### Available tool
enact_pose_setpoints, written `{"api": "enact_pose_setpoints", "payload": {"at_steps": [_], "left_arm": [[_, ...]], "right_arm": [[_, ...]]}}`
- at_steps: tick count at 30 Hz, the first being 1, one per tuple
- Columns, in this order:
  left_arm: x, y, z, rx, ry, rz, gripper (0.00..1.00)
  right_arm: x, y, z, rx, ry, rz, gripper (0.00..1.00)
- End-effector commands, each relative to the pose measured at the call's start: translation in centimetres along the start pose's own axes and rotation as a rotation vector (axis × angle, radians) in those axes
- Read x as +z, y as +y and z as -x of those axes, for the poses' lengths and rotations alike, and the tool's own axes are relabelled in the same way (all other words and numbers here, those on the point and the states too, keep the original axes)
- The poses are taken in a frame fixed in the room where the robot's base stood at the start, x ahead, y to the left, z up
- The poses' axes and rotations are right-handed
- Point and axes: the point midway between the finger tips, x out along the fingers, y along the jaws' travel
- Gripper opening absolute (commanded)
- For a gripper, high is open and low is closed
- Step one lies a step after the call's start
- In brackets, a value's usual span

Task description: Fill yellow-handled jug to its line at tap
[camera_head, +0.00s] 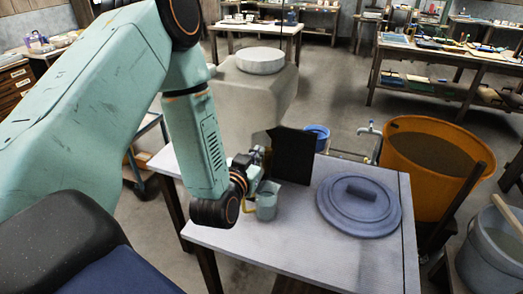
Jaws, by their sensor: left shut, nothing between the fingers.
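A small grey-green jug (268,201) stands upright on the pale table (305,240), with its yellow handle (248,206) on the left side. My left gripper (258,160) is at the jug's upper left, just behind it in the view. It is shut and empty, and the wrist partly hides its fingers. I cannot tell whether it touches the jug. The jug's fill line and any water in it are too small to see. A metal tap (371,128) stands beyond the table, left of the orange tub. My right gripper is out of view.
A round blue lid (340,213) lies on the table's right side. A dark upright panel (296,158) stands behind the jug. A large orange tub (400,173) and a grey bucket (488,262) stand to the right. A blue bucket (318,131) is behind the table. The table's front is clear.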

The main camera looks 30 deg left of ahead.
Motion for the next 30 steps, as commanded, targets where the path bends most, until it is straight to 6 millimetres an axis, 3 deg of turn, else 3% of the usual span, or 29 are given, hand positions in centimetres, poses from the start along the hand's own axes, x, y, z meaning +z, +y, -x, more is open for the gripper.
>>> {"api": "enact_pose_setpoints", "payload": {"at_steps": [7, 25, 28, 30], "left_arm": [[0.0, 0.0, 1.8, -0.001, 0.000, 0.000, 0.00], [0.0, 0.0, 2.0, 0.001, -0.002, 0.007, 0.00], [1.3, 0.4, 2.1, 0.018, -0.063, 0.041, 0.00], [3.4, 1.1, 2.6, 0.041, -0.160, 0.077, 0.00]], "right_arm": [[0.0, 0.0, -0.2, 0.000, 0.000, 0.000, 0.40], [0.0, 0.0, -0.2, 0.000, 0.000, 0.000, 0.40], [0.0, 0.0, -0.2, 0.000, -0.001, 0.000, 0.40], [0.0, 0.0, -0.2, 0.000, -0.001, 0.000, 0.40]]}}
